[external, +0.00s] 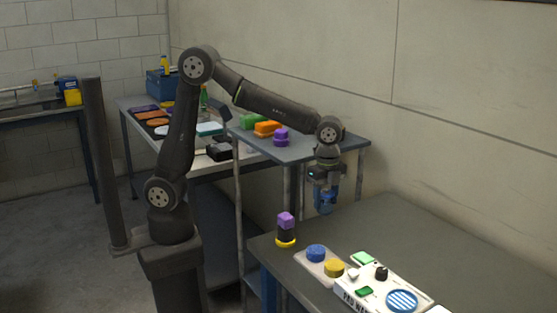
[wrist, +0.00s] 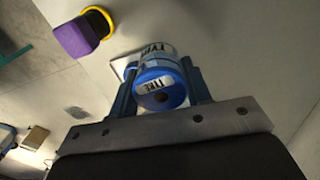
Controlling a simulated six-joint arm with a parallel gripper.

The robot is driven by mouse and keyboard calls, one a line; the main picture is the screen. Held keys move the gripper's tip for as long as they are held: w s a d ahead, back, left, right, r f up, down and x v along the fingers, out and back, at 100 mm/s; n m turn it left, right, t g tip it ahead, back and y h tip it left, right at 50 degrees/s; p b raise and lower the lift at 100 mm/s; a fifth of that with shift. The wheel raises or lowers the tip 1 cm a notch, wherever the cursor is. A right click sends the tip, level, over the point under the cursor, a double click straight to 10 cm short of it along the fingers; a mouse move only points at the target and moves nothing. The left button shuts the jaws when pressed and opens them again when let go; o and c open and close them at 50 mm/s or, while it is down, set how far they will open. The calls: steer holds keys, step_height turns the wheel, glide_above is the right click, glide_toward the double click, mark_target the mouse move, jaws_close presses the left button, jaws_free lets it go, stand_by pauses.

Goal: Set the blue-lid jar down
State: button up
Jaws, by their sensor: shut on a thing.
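My gripper (external: 325,196) points down over the near dark table, at its back left part. In the wrist view the gripper (wrist: 160,88) is shut on the blue-lid jar (wrist: 155,80), with one finger on each side. The jar has a blue rim and a white label reading "TYRE". In the external view it is small and partly hidden by the fingers. It looks held above the tabletop (external: 420,230), but the gap to the surface is hard to judge.
A purple-topped brush with a yellow base (external: 286,230) stands at the table's left edge. A pale tray (external: 308,270) holds a blue and a yellow round pad. A white panel (external: 380,290) lies to its right. The table's back right is clear. A grey shelf (external: 340,146) stands behind.

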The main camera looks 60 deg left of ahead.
steer(key=s+d+m, duration=0.1)
steer(key=s+d, duration=0.7)
steer(key=d, duration=0.2)
steer(key=w+a+f, duration=0.1)
steer(key=w+f, duration=0.1)
steer(key=w, duration=0.1)
steer(key=w+f, duration=0.2)
steer(key=w, duration=0.2)
steer(key=w+a+f, duration=0.1)
steer(key=w+f, duration=0.1)
steer(key=w, duration=0.2)
steer(key=shift+a+f, duration=0.2)
steer(key=shift+a, duration=0.1)
steer(key=shift+f, duration=2)
steer(key=shift+f, duration=0.1)
steer(key=o, duration=1)
step_height(320, 180, up, 12)
steer(key=shift+r, duration=0.1)
